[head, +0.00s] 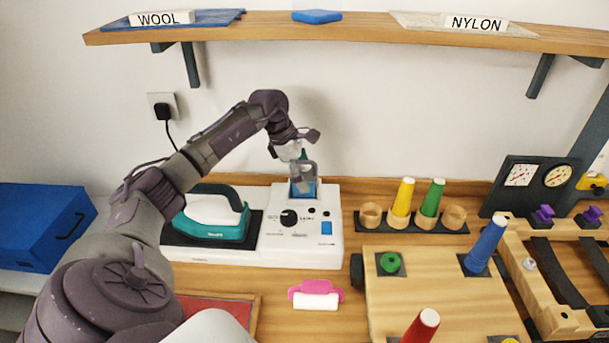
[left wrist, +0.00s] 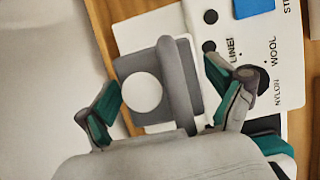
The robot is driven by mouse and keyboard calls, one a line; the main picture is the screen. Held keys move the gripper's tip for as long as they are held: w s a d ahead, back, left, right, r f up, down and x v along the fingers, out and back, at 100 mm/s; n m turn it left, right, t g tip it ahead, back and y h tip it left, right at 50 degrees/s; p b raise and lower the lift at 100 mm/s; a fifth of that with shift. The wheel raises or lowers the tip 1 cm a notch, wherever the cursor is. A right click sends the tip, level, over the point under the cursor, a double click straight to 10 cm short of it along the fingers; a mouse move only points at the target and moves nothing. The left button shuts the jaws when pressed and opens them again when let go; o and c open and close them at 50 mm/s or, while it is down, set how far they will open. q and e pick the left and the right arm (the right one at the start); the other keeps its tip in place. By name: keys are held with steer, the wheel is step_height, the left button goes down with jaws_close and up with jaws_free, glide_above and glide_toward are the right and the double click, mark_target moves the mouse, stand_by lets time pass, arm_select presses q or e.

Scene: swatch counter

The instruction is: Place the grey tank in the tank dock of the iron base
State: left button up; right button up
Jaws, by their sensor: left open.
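The grey tank (head: 303,181) stands at the back of the white iron base (head: 330,245), at the dock area. In the left wrist view the tank (left wrist: 180,85) shows from above with a round white cap and a raised grey bar. Whether it is fully seated is hard to tell. My left gripper (head: 299,157) is just above the tank. In the left wrist view its green-padded fingers (left wrist: 166,98) are spread on either side of the tank, with visible gaps. My right gripper is not in view.
A teal iron (head: 215,215) rests on the left part of the base. A pink-and-white roller (head: 316,295) lies in front. A rack with yellow and green cones (head: 412,222) stands right, beside a wooden board (head: 440,290). A shelf (head: 350,30) hangs above.

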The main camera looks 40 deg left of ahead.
arm_select(q)
steer(key=b+v, duration=0.1)
steer(key=v, duration=1.1)
steer(key=shift+s+f, duration=0.1)
